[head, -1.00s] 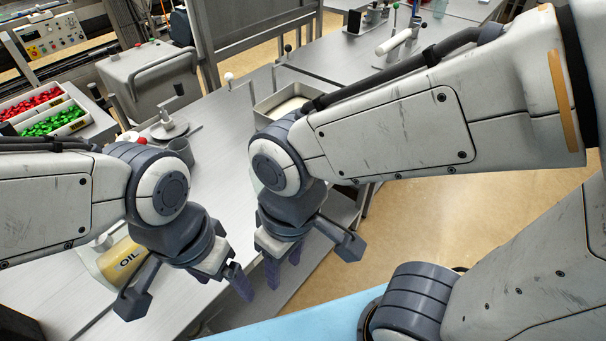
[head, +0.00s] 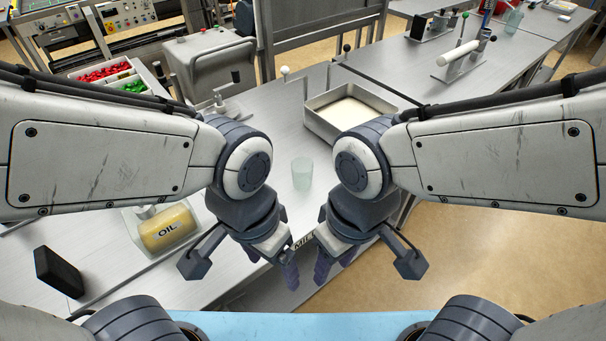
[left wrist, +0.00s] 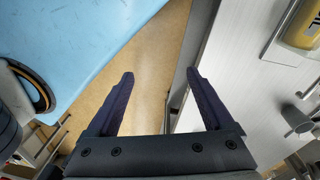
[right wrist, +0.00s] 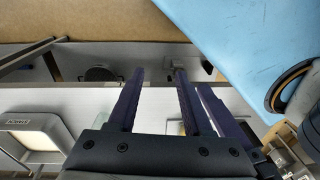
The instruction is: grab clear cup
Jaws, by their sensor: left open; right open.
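The clear cup (head: 302,174) stands upright on the grey metal table, between my two wrists in the head view. It is pale green and see-through. My left gripper (head: 288,264) is open and empty, below and nearer than the cup, at the table's front edge. It also shows in the left wrist view (left wrist: 160,76), with no cup between its fingers. My right gripper (head: 335,262) is open and empty beside it. In the right wrist view (right wrist: 159,74), a pale translucent shape, perhaps the cup, lies left of the fingers.
A yellow oil container (head: 168,228) and a black block (head: 58,272) are at the left. A metal tray with pale contents (head: 318,126) stands behind the cup to the right. My grippers are very close together. The table around the cup is mostly clear.

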